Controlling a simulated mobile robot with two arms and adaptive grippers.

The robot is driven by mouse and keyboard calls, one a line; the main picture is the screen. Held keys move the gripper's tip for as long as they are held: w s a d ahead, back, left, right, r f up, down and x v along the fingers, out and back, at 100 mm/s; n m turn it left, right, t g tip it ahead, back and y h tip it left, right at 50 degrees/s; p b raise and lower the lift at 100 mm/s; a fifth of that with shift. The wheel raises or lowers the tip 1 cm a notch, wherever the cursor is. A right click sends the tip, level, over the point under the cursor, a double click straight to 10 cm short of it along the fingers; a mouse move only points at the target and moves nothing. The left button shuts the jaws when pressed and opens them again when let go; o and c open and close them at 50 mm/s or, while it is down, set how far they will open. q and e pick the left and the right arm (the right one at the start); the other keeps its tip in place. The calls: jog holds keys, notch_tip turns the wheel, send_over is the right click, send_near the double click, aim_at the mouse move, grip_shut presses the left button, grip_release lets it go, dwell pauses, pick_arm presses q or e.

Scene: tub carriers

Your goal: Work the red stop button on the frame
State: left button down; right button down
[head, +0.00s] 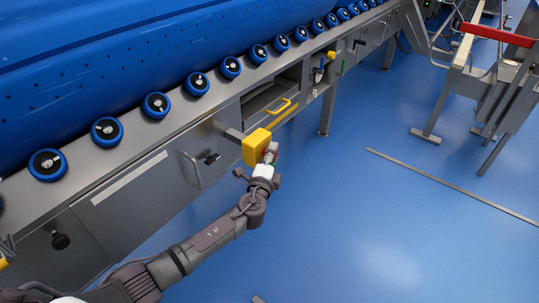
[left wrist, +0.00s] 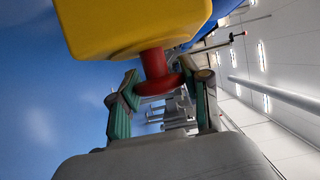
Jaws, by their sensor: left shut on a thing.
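The yellow box (head: 256,147) is mounted on the front of the steel frame. It also fills the top of the left wrist view (left wrist: 135,22). The red stop button (left wrist: 156,66) sticks out of the box towards my gripper and has a wide head on a narrower neck. My left gripper (head: 263,172) is at the button's side of the box. In the left wrist view its green-padded fingers stand on either side of the red head, shut on it. In the head view the button is mostly hidden by my gripper.
The steel frame (head: 130,190) carries a row of blue rollers under a big blue drum (head: 120,50). A yellow handle (head: 279,107) and a drawer lie just beyond the box. A steel stand with a red bar (head: 497,35) is at the far right.

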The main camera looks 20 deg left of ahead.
pick_arm(q)
jog(key=shift+s+d+f, duration=0.1)
jog(key=shift+s+d, duration=0.05)
jog(key=shift+d, duration=0.2)
jog(key=c, duration=0.5)
grip_release()
jog(key=shift+s, duration=0.1)
jog(key=s, duration=1.2)
jog(key=shift+d, duration=0.3)
